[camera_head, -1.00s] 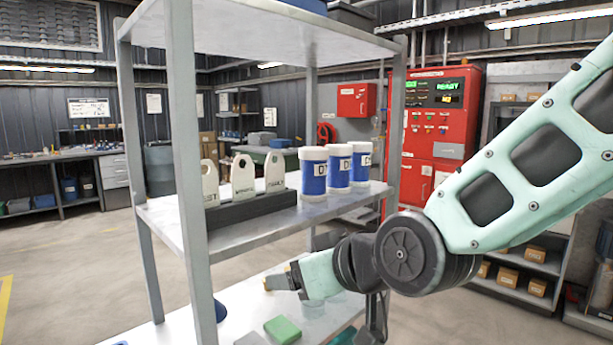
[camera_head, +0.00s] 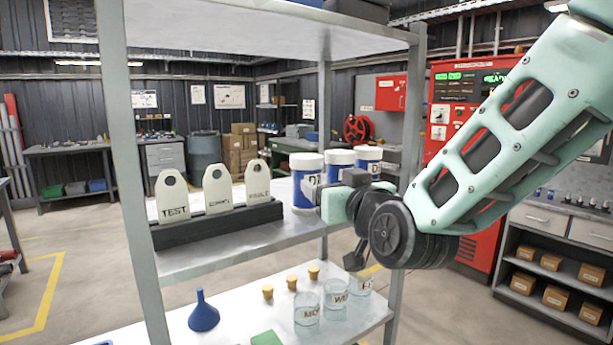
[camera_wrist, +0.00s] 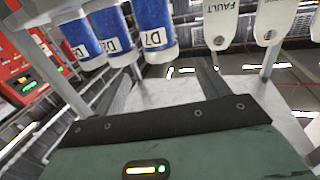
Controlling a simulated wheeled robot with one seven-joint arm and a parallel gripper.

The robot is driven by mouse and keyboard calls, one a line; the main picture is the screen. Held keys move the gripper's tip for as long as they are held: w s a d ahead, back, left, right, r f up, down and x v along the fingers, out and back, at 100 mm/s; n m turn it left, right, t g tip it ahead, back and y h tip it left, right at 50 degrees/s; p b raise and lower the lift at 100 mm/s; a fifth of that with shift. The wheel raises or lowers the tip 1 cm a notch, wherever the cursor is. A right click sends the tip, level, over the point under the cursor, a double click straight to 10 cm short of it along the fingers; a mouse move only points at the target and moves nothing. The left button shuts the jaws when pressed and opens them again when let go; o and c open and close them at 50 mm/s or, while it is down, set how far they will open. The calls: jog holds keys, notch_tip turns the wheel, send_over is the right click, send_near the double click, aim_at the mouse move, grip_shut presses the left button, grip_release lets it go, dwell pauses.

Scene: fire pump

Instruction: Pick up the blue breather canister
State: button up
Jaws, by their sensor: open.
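Three blue canisters with white lids stand in a row on the middle shelf: a front one (camera_head: 306,182), a middle one (camera_head: 340,160) and a rear one (camera_head: 368,160). In the wrist view they appear inverted at the top: one labelled D7 (camera_wrist: 152,28), a middle one (camera_wrist: 112,38) and another (camera_wrist: 80,42). The other two labels are hard to read. My gripper (camera_head: 318,194) is level with them, close in front of the row. In the wrist view my gripper (camera_wrist: 168,84) has its fingers apart, with nothing between them, and the D7 canister lies just beyond.
Upright tags marked TEST (camera_head: 173,198) and FAULT (camera_head: 257,182) stand in a dark rack (camera_head: 220,225) left of the canisters. Shelf posts and the upper shelf (camera_head: 250,30) bound the space. Below are glass jars (camera_head: 335,295), corks and a blue funnel (camera_head: 203,312).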

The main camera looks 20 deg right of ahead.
aim_at(311, 171)
jog(key=shift+w+r+p, duration=0.3)
jog(key=shift+w+p, duration=0.5)
jog(key=shift+p, duration=2)
jog(key=shift+w+p, duration=0.1)
jog(key=shift+p, duration=0.5)
jog(key=w+p, duration=0.1)
jog(key=w, duration=0.1)
jog(key=w+p, duration=0.1)
jog(key=w, duration=0.1)
jog(key=w+p, duration=0.1)
jog(key=w, duration=0.2)
jog(key=shift+w+a+f, duration=0.1)
jog(key=shift+a+f, duration=0.1)
jog(key=shift+f, duration=0.05)
jog(key=w+p, duration=0.3)
jog(key=w, duration=0.2)
jog(key=shift+p, duration=0.35)
jog(key=shift+w+f, duration=0.2)
jog(key=c, duration=0.9)
jog(key=shift+r, duration=0.1)
